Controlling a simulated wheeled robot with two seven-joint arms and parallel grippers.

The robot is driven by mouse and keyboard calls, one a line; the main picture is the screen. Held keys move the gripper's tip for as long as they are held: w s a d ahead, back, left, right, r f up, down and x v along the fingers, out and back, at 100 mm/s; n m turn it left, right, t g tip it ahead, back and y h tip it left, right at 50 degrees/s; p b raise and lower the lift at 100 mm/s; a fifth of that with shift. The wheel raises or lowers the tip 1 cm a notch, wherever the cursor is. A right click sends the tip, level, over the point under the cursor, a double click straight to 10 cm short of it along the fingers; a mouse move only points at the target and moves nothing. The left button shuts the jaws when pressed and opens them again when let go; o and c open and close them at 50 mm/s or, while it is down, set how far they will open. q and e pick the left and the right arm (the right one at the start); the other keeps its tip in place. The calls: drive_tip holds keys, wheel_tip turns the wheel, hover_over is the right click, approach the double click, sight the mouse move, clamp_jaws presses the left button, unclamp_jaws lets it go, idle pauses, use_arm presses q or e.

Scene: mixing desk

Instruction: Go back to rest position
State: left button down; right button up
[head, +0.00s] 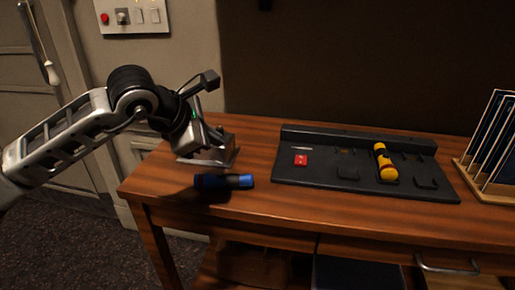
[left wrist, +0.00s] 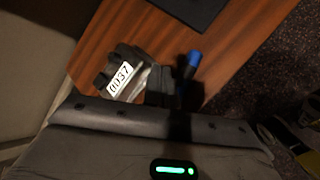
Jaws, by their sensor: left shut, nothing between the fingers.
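My left gripper (head: 208,156) is over the left end of the wooden desk (head: 265,215). It is shut and empty. In the left wrist view its dark fingers (left wrist: 160,86) show beside a metal part with a white label reading 0037 (left wrist: 120,79); I cannot tell whether that part belongs to the gripper. A blue and black flashlight (head: 223,181) lies on the desk just in front of the gripper, apart from it as far as I can see. Its blue end also shows in the left wrist view (left wrist: 194,58). My right gripper is not in view.
A black tray (head: 340,186) holds a yellow flashlight (head: 384,161) and a small red piece (head: 301,160). A wooden rack with dark panels (head: 490,150) stands at the far right. A wall panel (head: 133,16) with a red button is at the back left.

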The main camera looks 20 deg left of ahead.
use_arm(q)
drive_tip(key=s+d+n+h+p, duration=0.1)
drive_tip(key=s+d+n+h, duration=0.3)
drive_tip(key=d, duration=0.3)
drive_tip(key=s+d+f+n+h+p, duration=0.1)
drive_tip(key=d+n+h, duration=0.2)
drive_tip(key=d+h, duration=0.35)
drive_tip(key=s+d+n+h, duration=0.3)
drive_tip(key=d+n+h, duration=0.15)
drive_tip(key=d, duration=0.25)
drive_tip(key=a+f+n+t+y+p, duration=0.1)
drive_tip(key=a+f+n+t+y, duration=0.3)
drive_tip(key=n, duration=0.8)
drive_tip(key=a+f+n+t+y+p, duration=0.15)
drive_tip(key=f+n+t+y, duration=0.4)
drive_tip(key=n, duration=0.65)
drive_tip(key=s+f+n+g+y, duration=0.2)
drive_tip(key=s+f+n+g, duration=0.2)
drive_tip(key=f, duration=0.3)
drive_tip(key=s+d+f+n+g+y, duration=0.1)
drive_tip(key=s+f+n+g+y, duration=0.1)
drive_tip(key=s+f+n+g, duration=0.2)
wheel_tip(320, 180, down, 3)
drive_tip(key=shift+s+d+f+n, duration=0.2)
drive_tip(key=shift+s+n, duration=0.35)
drive_tip(key=shift+n, duration=0.3)
